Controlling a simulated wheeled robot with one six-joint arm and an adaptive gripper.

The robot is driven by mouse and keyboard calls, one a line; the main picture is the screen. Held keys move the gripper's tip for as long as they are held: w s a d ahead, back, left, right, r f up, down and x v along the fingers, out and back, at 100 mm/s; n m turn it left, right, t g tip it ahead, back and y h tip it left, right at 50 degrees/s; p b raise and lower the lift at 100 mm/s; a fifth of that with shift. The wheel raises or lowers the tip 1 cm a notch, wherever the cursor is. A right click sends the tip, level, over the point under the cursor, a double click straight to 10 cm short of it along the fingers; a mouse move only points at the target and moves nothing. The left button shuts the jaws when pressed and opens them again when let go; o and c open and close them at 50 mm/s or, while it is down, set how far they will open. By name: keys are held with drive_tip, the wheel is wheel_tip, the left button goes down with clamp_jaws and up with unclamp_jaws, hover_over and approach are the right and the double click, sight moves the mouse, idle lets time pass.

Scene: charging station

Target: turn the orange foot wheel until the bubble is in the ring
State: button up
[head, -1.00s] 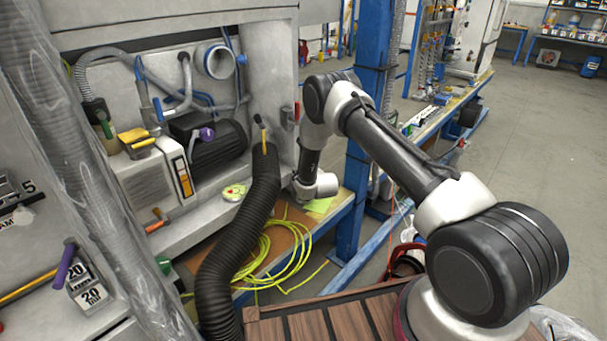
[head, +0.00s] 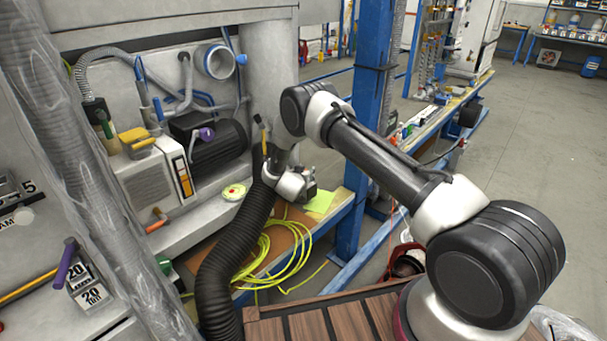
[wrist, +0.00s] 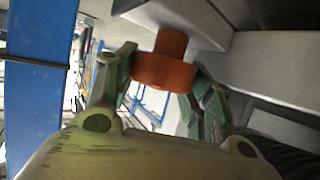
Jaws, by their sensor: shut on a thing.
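The orange foot wheel (wrist: 163,72) shows in the wrist view, under a pale grey block and joined to it by a short orange stem. My gripper (wrist: 160,88) has its two green fingers on either side of the wheel and is shut on it. In the head view the wheel and my fingers are hidden behind my wrist and the black hose.
A thick black corrugated hose (head: 232,245) runs down close left of my wrist. A blue post (head: 352,170) stands to the right. Yellow cable (head: 275,260) lies coiled on the wooden board below. A grey machine (head: 150,185) stands at the left.

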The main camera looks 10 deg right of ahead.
drive_tip(key=o, duration=1)
drive_tip(key=v, duration=0.7)
drive_tip(key=shift+s+r, duration=0.15)
drive_tip(key=shift+a, duration=0.1)
